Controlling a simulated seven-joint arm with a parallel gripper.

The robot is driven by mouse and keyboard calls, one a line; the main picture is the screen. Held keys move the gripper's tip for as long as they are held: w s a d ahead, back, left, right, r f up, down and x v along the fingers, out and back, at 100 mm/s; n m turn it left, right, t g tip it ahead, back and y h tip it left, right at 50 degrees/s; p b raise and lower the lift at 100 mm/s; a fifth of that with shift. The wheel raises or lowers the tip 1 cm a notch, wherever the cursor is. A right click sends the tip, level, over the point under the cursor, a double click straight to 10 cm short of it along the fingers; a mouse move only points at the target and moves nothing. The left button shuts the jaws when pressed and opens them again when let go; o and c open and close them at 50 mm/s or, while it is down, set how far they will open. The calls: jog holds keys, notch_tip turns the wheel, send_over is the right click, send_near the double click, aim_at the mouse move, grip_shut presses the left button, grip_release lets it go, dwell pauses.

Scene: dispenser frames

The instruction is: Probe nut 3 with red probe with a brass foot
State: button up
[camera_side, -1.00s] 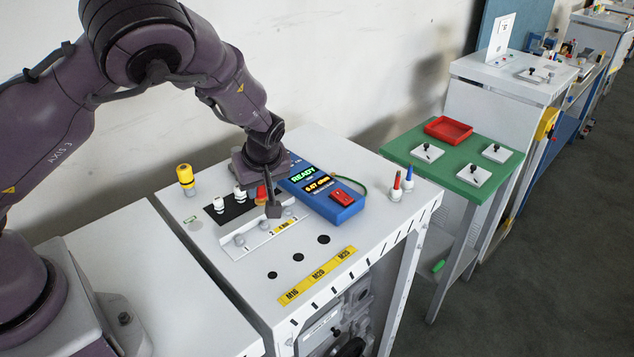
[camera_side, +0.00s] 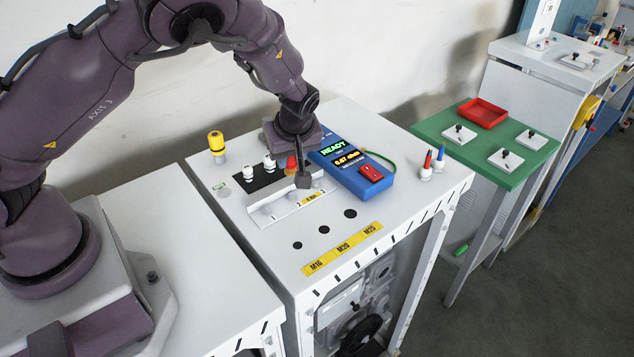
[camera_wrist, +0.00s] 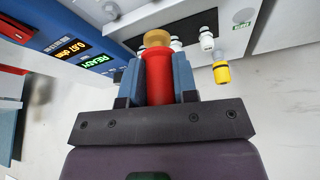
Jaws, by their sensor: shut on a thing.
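A red probe (camera_wrist: 158,80) with a brass foot (camera_wrist: 157,38) is held between the two blue-grey fingers of my gripper (camera_wrist: 158,88) in the wrist view. In the side view my gripper (camera_side: 298,160) is over the bench, with a bit of the red probe (camera_side: 291,166) showing beneath it. A pale strip (camera_side: 280,217) with numbers and a yellow tag lies just in front of the gripper. The nuts on it are small and partly hidden; I cannot make out nut 3, nor whether the brass foot touches anything.
A blue meter (camera_side: 347,169) reading READY stands right of the gripper. White-topped posts (camera_side: 269,164) and a yellow-topped post (camera_side: 216,143) stand left. Red-tipped (camera_side: 427,163) and blue-tipped (camera_side: 440,157) pieces stand far right. The bench front has several dark holes (camera_side: 324,229) and a yellow label (camera_side: 342,249).

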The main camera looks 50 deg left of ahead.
jog(key=shift+a, duration=0.15)
jog(key=w, duration=0.7)
jog(key=shift+s+f, duration=0.15)
jog(key=shift+f, duration=1.2)
jog(key=shift+s+f, duration=0.1)
jog(key=shift+f, duration=1.2)
jog(key=shift+f, duration=0.35)
notch_tip(320, 180, up, 6)
dwell(0.5)
